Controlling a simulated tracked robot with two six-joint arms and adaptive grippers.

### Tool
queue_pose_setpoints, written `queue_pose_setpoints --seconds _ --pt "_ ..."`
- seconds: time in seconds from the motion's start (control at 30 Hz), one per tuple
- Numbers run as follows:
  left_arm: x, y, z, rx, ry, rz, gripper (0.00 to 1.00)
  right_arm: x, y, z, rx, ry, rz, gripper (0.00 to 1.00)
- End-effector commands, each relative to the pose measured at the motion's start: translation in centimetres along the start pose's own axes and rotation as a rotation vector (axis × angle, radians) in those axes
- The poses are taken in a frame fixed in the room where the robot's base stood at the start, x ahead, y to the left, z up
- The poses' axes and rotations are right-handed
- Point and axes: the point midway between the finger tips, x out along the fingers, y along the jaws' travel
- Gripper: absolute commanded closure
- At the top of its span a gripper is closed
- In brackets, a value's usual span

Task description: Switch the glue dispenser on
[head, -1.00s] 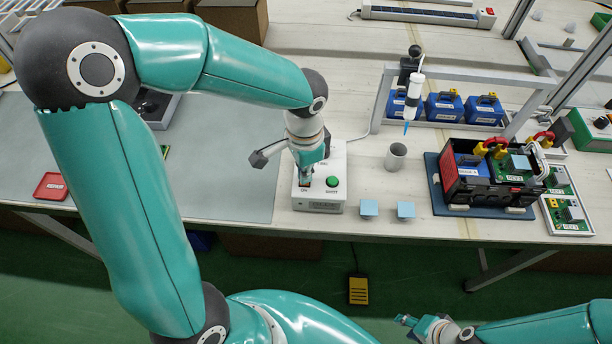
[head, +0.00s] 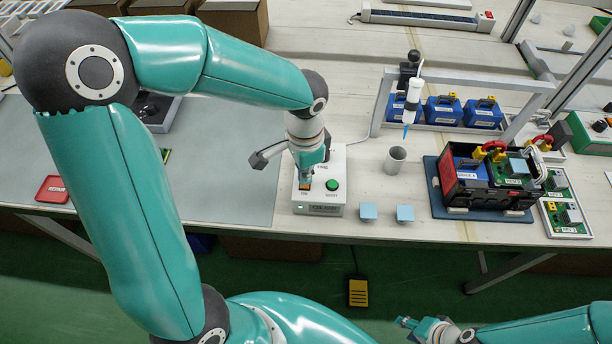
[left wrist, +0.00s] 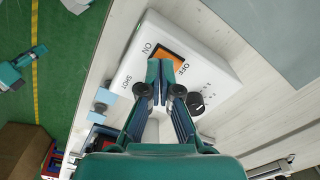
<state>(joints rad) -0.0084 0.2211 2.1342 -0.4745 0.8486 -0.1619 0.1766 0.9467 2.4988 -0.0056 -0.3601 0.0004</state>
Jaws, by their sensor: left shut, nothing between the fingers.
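The glue dispenser (head: 335,196) is a white box near the table's front edge, with a green round button (head: 332,185) on top. Its rocker switch (head: 304,187) glows orange; in the left wrist view the orange switch (left wrist: 166,55) lies between the printed ON and OFF. My left gripper (head: 306,181) is shut and empty, pointing down at the switch. In the left wrist view its fingertips (left wrist: 160,72) overlap the switch's lower edge; I cannot tell whether they touch it. My right gripper (head: 408,322) is low at the bottom right, away from the table, too small to read.
A glue syringe (head: 413,92) hangs on a stand above a grey cup (head: 395,159). Two light-blue squares (head: 369,211) stand right of the box. A black crate (head: 480,200) with parts is further right. A yellow foot pedal (head: 358,292) lies on the floor.

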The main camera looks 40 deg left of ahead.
Motion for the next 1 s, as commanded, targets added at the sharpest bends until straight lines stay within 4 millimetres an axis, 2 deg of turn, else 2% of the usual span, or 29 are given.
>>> queue_pose_setpoints --seconds 0.03,0.6,1.0 --pt "-0.8 0.0 0.0 0.000 0.001 0.000 1.00 -0.7 -0.2 0.0 0.000 0.000 0.000 0.60" --pt "-5.2 0.0 0.0 -0.001 0.002 -0.001 1.00 -3.9 -1.4 0.0 0.000 0.000 0.000 0.60" --pt "-5.3 0.0 0.0 -0.001 0.001 0.000 1.00 -3.9 -1.4 0.0 0.000 0.000 0.000 0.60"
